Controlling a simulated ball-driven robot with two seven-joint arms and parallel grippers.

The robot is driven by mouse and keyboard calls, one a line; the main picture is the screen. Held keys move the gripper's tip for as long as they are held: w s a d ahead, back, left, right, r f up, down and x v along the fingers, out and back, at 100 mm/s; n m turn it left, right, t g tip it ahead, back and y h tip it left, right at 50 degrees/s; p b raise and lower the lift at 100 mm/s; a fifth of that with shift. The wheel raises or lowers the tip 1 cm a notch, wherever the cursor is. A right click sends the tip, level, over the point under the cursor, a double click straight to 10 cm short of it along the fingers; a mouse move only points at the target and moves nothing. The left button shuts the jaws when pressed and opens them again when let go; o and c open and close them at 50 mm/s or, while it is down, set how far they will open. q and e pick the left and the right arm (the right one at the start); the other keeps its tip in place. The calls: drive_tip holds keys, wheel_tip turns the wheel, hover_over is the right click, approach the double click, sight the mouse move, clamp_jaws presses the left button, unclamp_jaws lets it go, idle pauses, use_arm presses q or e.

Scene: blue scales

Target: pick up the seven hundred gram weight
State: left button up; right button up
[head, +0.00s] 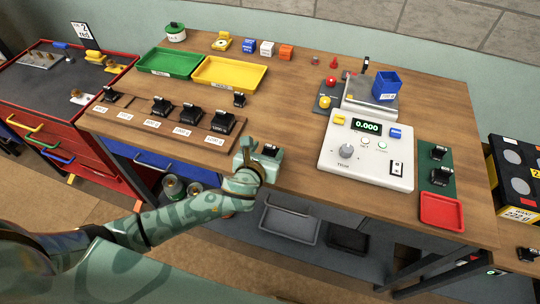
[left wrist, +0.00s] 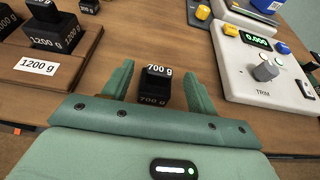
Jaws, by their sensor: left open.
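The seven hundred gram weight (left wrist: 155,87) is a black block with white "700 g" lettering on its top and side. It stands on the wooden table top, and in the head view its dark top (head: 270,150) shows near the front edge. My left gripper (left wrist: 158,72) is pale green and open, with one finger on each side of the weight. A gap shows between the weight and each finger, so it is not gripped. In the head view my left gripper (head: 259,157) partly hides the weight. My right gripper is out of view.
A wooden rack (head: 137,122) of labelled black weights lies to the left. The white scale (head: 331,160) reading 0.000 stands to the right, with a blue box (head: 386,86) on its pan. Green and yellow trays (head: 230,87) lie behind. Bare table surrounds the weight.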

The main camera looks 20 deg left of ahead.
sight(270, 146)
use_arm(q)
drive_tip(key=x, duration=0.1)
drive_tip(key=b+x, duration=0.1)
drive_tip(key=x, duration=0.3)
drive_tip(key=shift+d+f+b, duration=0.1)
drive_tip(key=shift+f+b, duration=0.2)
drive_tip(key=shift+b, duration=0.05)
drive_tip(key=shift+r, duration=0.1)
clamp_jaws()
drive_tip(key=shift+r, duration=0.15)
